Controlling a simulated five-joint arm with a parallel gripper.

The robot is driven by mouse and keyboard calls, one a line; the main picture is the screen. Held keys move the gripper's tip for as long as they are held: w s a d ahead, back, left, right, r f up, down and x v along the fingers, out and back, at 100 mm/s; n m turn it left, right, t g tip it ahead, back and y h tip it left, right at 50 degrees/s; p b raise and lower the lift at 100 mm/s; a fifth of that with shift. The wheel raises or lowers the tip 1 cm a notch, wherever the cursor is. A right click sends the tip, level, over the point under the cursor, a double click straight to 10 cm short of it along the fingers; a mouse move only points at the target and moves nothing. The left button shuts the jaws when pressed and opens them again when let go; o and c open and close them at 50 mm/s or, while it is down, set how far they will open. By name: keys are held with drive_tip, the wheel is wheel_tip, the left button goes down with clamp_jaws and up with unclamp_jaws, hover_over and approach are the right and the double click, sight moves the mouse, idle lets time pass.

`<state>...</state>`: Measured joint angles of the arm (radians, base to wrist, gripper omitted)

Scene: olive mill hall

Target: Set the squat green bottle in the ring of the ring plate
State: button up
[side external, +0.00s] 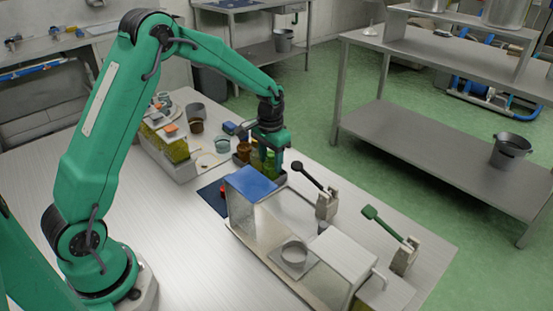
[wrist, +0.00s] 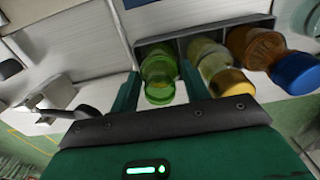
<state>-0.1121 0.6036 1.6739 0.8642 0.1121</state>
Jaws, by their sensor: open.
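The squat green bottle (wrist: 160,70) stands in a dark tray (wrist: 200,29) at the end of a row of bottles. My gripper (wrist: 160,77) is open, with one finger on each side of this bottle; I cannot tell whether either finger touches it. In the side view my gripper (side external: 270,146) points down over the tray, and the green bottle (side external: 269,163) shows partly behind the fingers. The ring plate (side external: 293,254), a square plate with a raised round ring, lies on the metal surface nearer the camera. Its ring looks empty.
A pale bottle with a yellow cap (wrist: 217,65) and an amber bottle with a blue cap (wrist: 268,58) share the tray. A blue-topped metal box (side external: 250,184) stands between tray and ring plate.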

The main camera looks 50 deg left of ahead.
drive_tip(key=c, duration=0.4)
drive_tip(key=shift+r, duration=0.25)
idle(0.3)
drive_tip(key=shift+r, duration=3.1)
wheel_tip(320, 180, up, 13)
drive_tip(key=s+d+n, duration=0.2)
drive_tip(key=s+d, duration=0.5)
drive_tip(key=d, duration=0.5)
drive_tip(key=s+d+n, duration=0.1)
drive_tip(key=s+d, duration=0.7)
drive_tip(key=d, duration=0.4)
drive_tip(key=f, duration=1.1)
drive_tip(key=shift+w, duration=0.2)
